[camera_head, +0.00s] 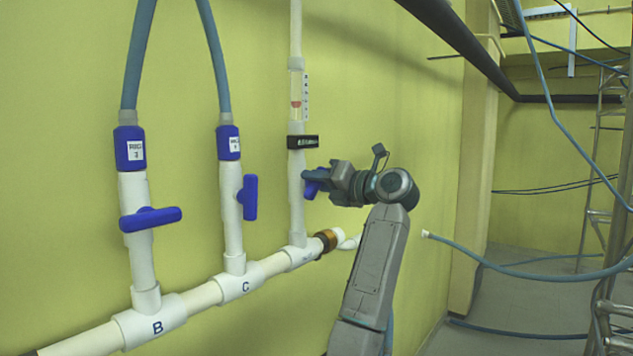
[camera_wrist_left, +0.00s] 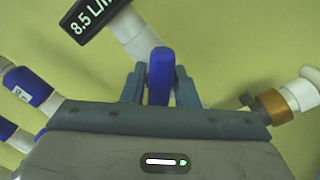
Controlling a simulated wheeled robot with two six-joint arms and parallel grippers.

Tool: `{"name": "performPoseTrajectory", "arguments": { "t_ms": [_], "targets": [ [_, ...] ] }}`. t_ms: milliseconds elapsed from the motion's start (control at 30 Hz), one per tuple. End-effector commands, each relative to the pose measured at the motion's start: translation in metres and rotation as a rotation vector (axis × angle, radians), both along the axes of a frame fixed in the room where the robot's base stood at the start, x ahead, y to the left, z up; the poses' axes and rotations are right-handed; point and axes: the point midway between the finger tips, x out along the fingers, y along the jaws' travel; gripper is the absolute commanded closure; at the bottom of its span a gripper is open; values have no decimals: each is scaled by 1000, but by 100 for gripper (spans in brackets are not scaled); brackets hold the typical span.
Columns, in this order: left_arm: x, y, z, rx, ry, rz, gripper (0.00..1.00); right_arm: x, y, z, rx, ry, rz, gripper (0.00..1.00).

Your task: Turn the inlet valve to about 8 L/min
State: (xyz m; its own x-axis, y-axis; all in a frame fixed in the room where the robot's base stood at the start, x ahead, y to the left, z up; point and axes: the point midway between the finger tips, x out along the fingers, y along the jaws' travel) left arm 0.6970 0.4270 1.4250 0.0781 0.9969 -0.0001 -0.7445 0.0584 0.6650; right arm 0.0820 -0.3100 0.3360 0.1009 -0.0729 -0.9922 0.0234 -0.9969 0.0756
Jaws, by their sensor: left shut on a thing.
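The inlet valve's blue handle (camera_head: 310,188) sits on the white vertical pipe at the right of the manifold. My left gripper (camera_head: 322,182) is shut on this handle. In the left wrist view the blue handle (camera_wrist_left: 160,65) stands between the two fingers of my left gripper (camera_wrist_left: 159,85). A black display (camera_head: 303,142) is on the pipe above the valve. In the left wrist view the display (camera_wrist_left: 90,22) reads 8.5 L/, with its right end cut off. Above it is a clear flow tube (camera_head: 297,95) with a red float. My right gripper is not in view.
Two more blue valve handles, one crosswise (camera_head: 151,219) above B and one upright (camera_head: 250,197) above C, stand to the left. A blue hose (camera_head: 520,274) and metal scaffolding (camera_head: 603,180) are at the right.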

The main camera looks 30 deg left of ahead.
Motion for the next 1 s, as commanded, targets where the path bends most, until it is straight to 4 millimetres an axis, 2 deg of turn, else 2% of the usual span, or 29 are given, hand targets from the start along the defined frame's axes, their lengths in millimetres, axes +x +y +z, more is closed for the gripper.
{"name": "performPoseTrajectory", "arguments": {
  "t_ms": [233, 267, 333, 667, 767, 1000],
  "targets": [
    [0, 0, 0, 0, 5, -1, 96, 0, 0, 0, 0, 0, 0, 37],
    [0, 0, 0, 0, 5, -1, 72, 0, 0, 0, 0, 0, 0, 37],
    [0, 0, 0, 0, 4, -1, 58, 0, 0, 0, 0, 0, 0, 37],
    [0, -3, -1, 0, 4, -2, 58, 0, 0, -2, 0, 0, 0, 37],
    [0, -13, -2, -1, 4, -3, 58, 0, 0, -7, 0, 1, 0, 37],
    [-4, -61, -4, -2, 2, -5, 58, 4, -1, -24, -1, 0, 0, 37]
  ]
}}
